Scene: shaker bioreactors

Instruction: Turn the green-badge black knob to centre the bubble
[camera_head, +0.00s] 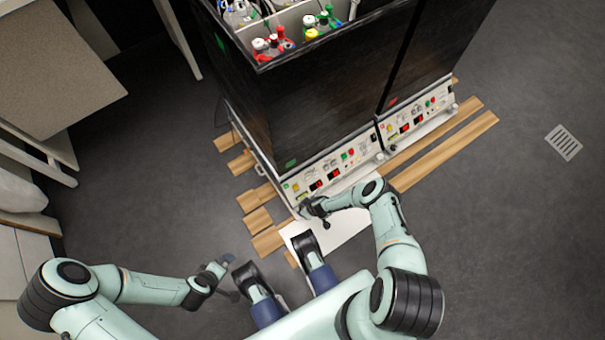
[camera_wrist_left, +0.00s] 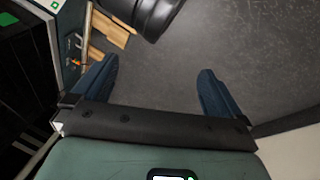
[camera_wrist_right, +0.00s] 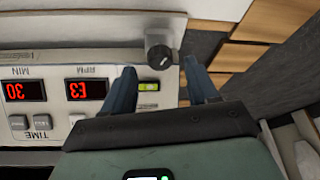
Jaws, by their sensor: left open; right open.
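In the right wrist view a black knob (camera_wrist_right: 159,57) with a pale pointer mark sits at the panel's corner. My right gripper (camera_wrist_right: 158,68) is open, its blue fingers on either side of the knob's near side; contact cannot be told. A small yellow-green level vial (camera_wrist_right: 148,86) lies between the fingers; I cannot make out where its bubble is. In the head view my right gripper (camera_head: 308,208) is at the low left end of the front panel, hiding the knob. My left gripper (camera_head: 226,260) is open and empty above the floor; its fingers (camera_wrist_left: 158,78) also show in the left wrist view.
The black shaker cabinet (camera_head: 310,105) has a white control panel (camera_head: 335,166) with red displays (camera_wrist_right: 85,89). A green badge (camera_head: 290,163) is on its dark front. Wooden slats (camera_head: 440,150) lie around its base. Grey floor (camera_head: 500,230) is clear to the right.

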